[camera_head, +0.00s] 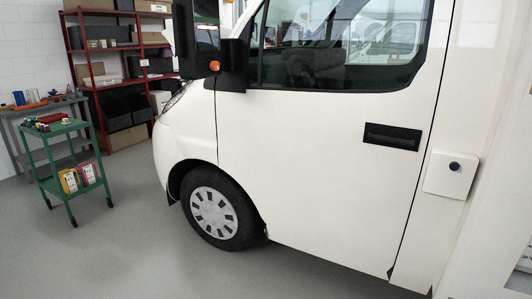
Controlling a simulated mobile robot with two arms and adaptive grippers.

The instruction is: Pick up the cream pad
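I cannot pick out a cream pad in the head view. Small items lie on the top of the green trolley (62,131) at the left, too small to tell apart. Two containers, one yellow (69,181) and one pink (88,173), stand on its lower shelf. Neither of my grippers shows in this view.
A white motorhome (320,170) fills the middle and right, with a square hatch (450,174) bearing a dark round lock. A grey workbench (40,107) and a red rack (95,75) of boxes stand at the back left. Grey floor (140,245) is clear in front.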

